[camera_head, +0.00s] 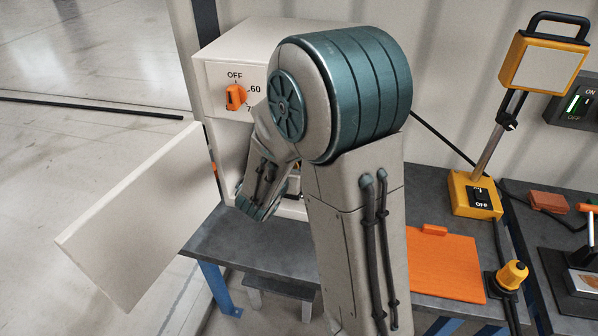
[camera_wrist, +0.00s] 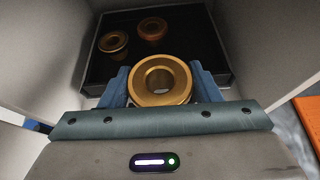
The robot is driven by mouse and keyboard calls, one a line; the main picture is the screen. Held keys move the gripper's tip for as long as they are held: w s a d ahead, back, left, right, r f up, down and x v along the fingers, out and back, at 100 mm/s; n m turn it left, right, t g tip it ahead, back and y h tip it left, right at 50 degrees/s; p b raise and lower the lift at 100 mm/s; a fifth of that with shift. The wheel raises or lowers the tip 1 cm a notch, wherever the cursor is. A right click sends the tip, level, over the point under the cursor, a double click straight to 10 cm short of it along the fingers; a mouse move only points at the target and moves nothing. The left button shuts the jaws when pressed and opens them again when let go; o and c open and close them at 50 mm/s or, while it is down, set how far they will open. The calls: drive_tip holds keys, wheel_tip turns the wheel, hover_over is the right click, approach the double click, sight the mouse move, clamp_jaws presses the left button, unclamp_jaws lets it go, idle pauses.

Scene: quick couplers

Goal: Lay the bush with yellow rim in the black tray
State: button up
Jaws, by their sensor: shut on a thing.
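My gripper (camera_wrist: 160,88) is shut on a brass-coloured bush (camera_wrist: 142,92) with a wide yellow-gold rim and a round hole, held between its blue fingers. Beyond it, the black tray (camera_wrist: 195,58) lies inside a pale-walled box. The held bush covers part of the tray's near side, and I cannot tell whether it touches the tray. Two other bushes stand at the tray's far left: one with a pale gold rim (camera_wrist: 112,41) and one copper-orange (camera_wrist: 152,29).
The white oven-like box (camera_head: 222,60) has an orange dial, and its door (camera_head: 135,225) stands open to the left. Pale walls flank the tray closely. On the grey bench (camera_head: 225,240) are an orange plate (camera_head: 445,265), a lamp (camera_head: 540,65) and a yellow-orange knob (camera_head: 512,275).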

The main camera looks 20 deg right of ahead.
wheel_tip(320, 180, down, 4)
drive_tip(key=s+d+m+g+h+b, duration=0.2)
drive_tip(key=b, duration=0.1)
drive_tip(key=w+d+p, duration=0.1)
drive_tip(key=w+d, duration=0.5)
drive_tip(key=w+d+p, duration=0.2)
drive_tip(key=w+d, duration=0.4)
drive_tip(key=shift+d+r, duration=0.1)
drive_tip(key=shift+d, duration=0.2)
drive_tip(key=shift+w+d, duration=0.1)
wheel_tip(320, 180, down, 4)
drive_tip(key=shift+r+p, duration=0.2)
drive_tip(key=shift+p, duration=0.2)
drive_tip(key=shift+f+b, duration=0.25)
drive_tip(key=shift+b, duration=0.1)
drive_tip(key=o, duration=0.8)
